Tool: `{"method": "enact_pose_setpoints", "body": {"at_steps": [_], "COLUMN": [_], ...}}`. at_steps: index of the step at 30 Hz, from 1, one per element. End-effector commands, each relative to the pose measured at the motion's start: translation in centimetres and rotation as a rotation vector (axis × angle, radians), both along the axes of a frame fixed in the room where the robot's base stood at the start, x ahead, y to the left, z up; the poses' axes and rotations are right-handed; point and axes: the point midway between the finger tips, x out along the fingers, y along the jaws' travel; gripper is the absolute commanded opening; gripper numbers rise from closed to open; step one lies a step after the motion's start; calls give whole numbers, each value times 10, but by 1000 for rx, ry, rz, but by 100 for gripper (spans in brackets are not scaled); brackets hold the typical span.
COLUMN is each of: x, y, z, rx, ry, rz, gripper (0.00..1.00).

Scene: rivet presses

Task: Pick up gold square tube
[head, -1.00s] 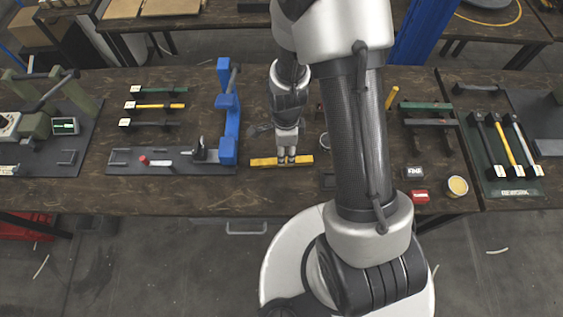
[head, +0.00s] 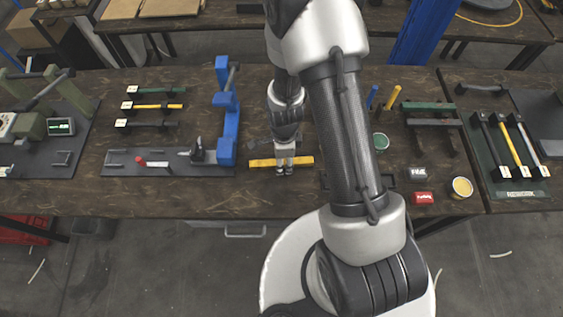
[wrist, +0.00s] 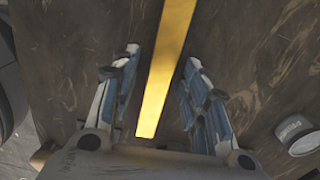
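The gold square tube (head: 304,161) lies flat on the dark wooden bench, running left to right in the head view. My gripper (head: 284,173) is at the middle of the tube in that view, with its fingers across the near side. In the wrist view the gold square tube (wrist: 168,70) runs up the picture between the two spread fingers of my gripper (wrist: 163,57), with a gap on each side. The gripper is open and holds nothing. Its height above the tube is hard to tell.
Left are a grey base (head: 175,169) with a blue frame (head: 228,131) and a rack of bars, including a yellow one (head: 158,106). Right are a green can (head: 380,142), a red box (head: 422,197), a yellow-topped tin (head: 462,187) and a green mat (head: 523,190).

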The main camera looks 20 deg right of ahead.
Motion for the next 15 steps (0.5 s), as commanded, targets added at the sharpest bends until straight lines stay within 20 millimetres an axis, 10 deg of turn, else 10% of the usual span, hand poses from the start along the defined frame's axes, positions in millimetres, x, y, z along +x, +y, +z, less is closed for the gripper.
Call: {"method": "enact_pose_setpoints", "body": {"at_steps": [15], "x": [0], "y": [0], "z": [0], "rx": [0], "ry": [1], "rz": [0], "gripper": [5]}}
